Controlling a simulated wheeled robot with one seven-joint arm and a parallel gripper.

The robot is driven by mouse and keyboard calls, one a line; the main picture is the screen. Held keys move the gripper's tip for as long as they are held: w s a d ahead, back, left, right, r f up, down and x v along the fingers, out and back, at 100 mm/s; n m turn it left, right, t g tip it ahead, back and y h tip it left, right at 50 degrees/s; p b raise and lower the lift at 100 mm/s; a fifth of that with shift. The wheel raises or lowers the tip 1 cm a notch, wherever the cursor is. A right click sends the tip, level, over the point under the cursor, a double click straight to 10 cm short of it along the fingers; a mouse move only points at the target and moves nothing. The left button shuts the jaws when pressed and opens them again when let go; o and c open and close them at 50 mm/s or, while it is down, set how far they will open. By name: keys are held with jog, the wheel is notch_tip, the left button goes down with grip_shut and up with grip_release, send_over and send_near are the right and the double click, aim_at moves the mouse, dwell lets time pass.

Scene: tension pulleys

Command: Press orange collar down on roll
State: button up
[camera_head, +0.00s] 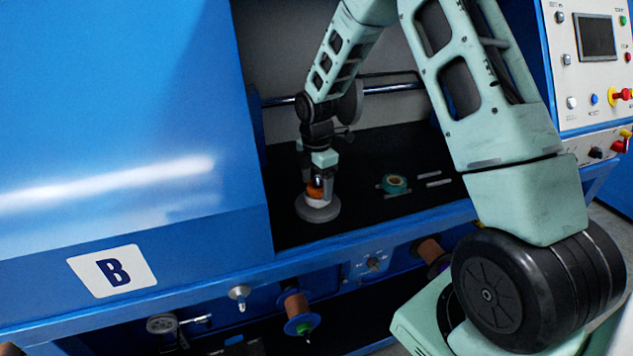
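The orange collar (314,190) is small and sits on top of a white and grey roll (318,208) at the left front of the black work surface. My gripper (321,184) points down at the collar from above, with its fingers at the collar's top. The fingers cover part of the collar. The view is too small to tell whether the fingers touch or grip it, or how tightly the collar sits on the roll.
A teal ring-shaped part (395,183) lies on the black surface (350,222) to the right, beside thin grey bars (433,179). A blue machine wall (130,130) stands close on the left. A metal rod (390,88) crosses behind my arm. A control panel (590,70) is at far right.

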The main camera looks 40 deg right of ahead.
notch_tip(320, 180, up, 17)
jog(key=b, duration=0.1)
jog(key=shift+r+b, duration=0.2)
jog(key=shift+b, duration=0.2)
dwell(0.4)
jog(key=s+a+f+m+t, duration=0.1)
jog(key=s+a+f+m, duration=0.3)
jog(key=s+m, duration=0.5)
jog(key=s+a+f+m+t, duration=0.2)
jog(key=s+a+f+m, duration=0.2)
jog(key=s+m, duration=0.5)
jog(key=s+a+r+n+g, duration=0.1)
jog(key=s+a+n, duration=0.3)
jog(key=a, duration=0.5)
jog(key=s+a+r+n+g, duration=0.1)
jog(key=s+a+n, duration=0.3)
jog(key=s+a, duration=0.4)
jog(key=shift+s+a+r+g+y, duration=0.3)
jog(key=shift+s+a+g, duration=0.1)
jog(key=shift+a+g, duration=0.1)
jog(key=shift+d, duration=0.1)
